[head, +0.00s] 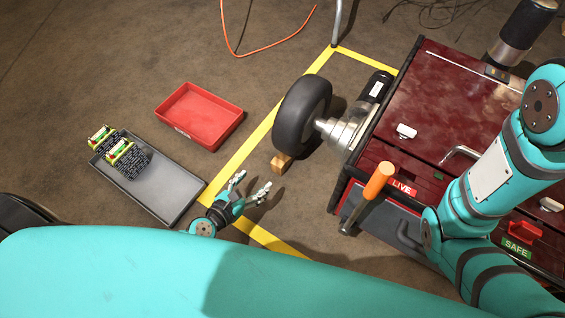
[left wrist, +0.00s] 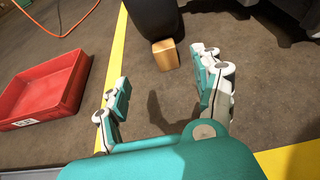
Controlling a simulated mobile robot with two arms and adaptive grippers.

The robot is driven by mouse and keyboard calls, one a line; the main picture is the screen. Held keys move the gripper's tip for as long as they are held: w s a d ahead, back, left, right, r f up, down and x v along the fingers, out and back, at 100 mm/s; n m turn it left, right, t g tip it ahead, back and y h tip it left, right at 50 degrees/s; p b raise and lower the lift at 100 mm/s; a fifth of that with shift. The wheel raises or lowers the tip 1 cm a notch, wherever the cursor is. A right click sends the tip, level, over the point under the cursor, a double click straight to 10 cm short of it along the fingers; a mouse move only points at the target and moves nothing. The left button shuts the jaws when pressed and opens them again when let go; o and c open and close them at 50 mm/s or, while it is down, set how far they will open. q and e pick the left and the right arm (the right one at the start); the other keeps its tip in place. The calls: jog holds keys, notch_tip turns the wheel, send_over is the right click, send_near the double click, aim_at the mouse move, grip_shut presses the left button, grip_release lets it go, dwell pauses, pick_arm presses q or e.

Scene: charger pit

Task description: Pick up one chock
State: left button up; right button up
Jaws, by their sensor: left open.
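One wooden chock (head: 282,162) sits on the floor against the base of the black wheel (head: 301,112). In the left wrist view the chock (left wrist: 165,54) lies beyond my fingertips, roughly between them, with the wheel (left wrist: 154,18) right behind it. My left gripper (head: 251,183) is open and empty, a short way in front of the chock, not touching it. Its spread fingers also show in the left wrist view (left wrist: 163,75). Part of my right arm shows at the right of the head view, but its gripper cannot be seen.
Yellow tape (head: 239,158) runs past the wheel.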

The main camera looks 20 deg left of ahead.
aim_at(276, 164)
pick_arm(q)
jog(key=b+x, duration=0.1)
jog(key=x, duration=0.7)
jog(key=shift+f, duration=0.1)
jog(key=x, duration=0.1)
jog(key=b+x, duration=0.1)
jog(key=x, duration=0.3)
jog(key=shift+w+d, duration=0.1)
jog(key=shift+d, duration=0.3)
jog(key=c, duration=1.3)
